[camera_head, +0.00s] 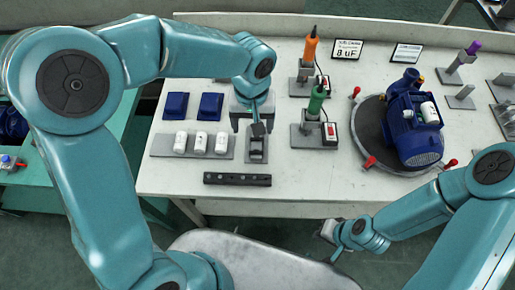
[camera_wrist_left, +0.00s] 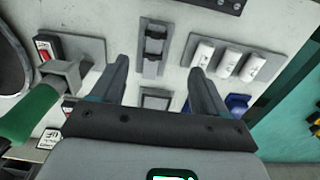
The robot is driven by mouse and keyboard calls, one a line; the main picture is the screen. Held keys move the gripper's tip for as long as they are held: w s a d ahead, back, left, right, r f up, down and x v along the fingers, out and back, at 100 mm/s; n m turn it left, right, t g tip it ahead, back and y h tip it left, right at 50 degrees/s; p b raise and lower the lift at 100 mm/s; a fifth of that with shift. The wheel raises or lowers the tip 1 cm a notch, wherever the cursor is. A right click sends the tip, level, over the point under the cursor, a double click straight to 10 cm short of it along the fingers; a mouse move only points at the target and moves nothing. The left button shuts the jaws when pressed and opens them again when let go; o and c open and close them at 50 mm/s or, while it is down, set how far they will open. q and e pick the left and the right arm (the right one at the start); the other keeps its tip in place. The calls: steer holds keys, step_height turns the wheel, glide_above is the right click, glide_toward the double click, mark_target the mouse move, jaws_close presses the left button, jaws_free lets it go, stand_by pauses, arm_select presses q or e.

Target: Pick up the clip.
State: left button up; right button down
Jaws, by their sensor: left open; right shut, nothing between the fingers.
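The clip seems to be the small dark piece (camera_head: 257,144) on a grey plate on the white table; it also shows in the left wrist view (camera_wrist_left: 154,46). My left gripper (camera_head: 257,127) is over the near part of the table, just behind the clip in the head view. In the left wrist view its two fingers (camera_wrist_left: 158,66) are apart, with the clip's plate beyond and between their tips; nothing is held. My right gripper (camera_head: 334,244) is shut and empty, low in front of the table edge, away from the clip.
Left of the clip, a grey tray (camera_head: 158,146) holds white capacitors (camera_head: 201,143), with blue blocks (camera_head: 212,106) behind. A black bar (camera_head: 237,179) lies near the front edge. Right stand a green-handled tool (camera_head: 316,101) and a blue pump (camera_head: 411,120) on a turntable.

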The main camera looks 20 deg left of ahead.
arm_select(q)
glide_above(256, 151)
steer(key=f, duration=0.5)
steer(key=a+f, duration=0.1)
steer(key=f, duration=0.1)
steer(key=shift+w+f, duration=0.2)
steer(key=shift+f, duration=0.05)
steer(key=shift+s+d+f, duration=0.25)
steer(key=shift+s+f, duration=0.05)
steer(key=shift+s, duration=0.15)
steer(key=f, duration=0.3)
steer(key=f+p, duration=0.1)
steer(key=shift+w+d+f, duration=0.15)
steer(key=shift+w+d, duration=0.05)
steer(key=shift+w, duration=0.15)
steer(key=shift+f, duration=0.35)
steer(key=shift+s, duration=0.1)
steer(key=shift+s+d, duration=0.1)
steer(key=shift+s, duration=0.05)
steer(key=shift+w, duration=0.2)
steer(key=c, duration=1.1)
